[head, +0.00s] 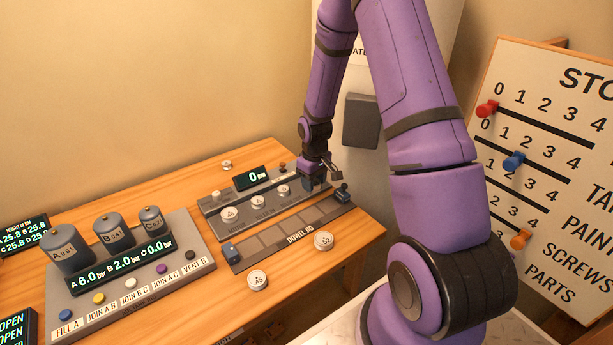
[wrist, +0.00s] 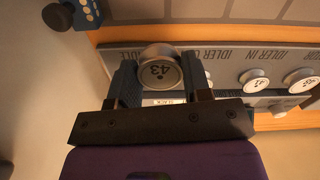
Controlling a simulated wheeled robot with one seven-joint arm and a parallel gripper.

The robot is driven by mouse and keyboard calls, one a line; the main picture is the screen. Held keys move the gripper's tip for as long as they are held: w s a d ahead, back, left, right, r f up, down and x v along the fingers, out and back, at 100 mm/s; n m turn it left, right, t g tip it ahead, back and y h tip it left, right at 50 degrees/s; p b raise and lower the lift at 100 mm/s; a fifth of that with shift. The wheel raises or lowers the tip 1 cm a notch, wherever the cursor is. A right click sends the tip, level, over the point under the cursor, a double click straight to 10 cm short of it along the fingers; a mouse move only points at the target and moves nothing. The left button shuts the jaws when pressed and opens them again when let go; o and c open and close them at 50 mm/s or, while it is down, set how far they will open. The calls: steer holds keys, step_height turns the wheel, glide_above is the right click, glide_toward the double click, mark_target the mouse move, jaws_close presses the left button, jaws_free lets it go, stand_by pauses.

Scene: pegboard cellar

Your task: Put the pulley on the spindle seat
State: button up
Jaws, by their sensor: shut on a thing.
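My gripper (head: 318,182) is at the right end of the grey idler plate (head: 215,222), beside the 0 RPM display. The pulley is over the end of the plate where printing ending in "DLE" shows. The spindle seat itself is hidden beneath the pulley and fingers. I cannot tell whether the pulley touches it. In the head view the held pulley is not clearly visible.
Several other pulleys stand on the plate, including one in the middle (head: 256,200). Loose pulleys lie on the wood at the front (head: 257,280) and right (head: 324,240). The cylinder panel (head: 195,262) is left.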

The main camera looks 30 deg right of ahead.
steer(key=w+d, duration=0.1)
steer(key=w, duration=0.4)
steer(key=w+d, duration=0.1)
steer(key=w, duration=0.1)
steer(key=shift+w+d+f, duration=0.3)
steer(key=shift+f, duration=1.8)
steer(key=shift+f, duration=0.2)
steer(key=o, duration=0.9)
steer(key=shift+r, duration=0.1)
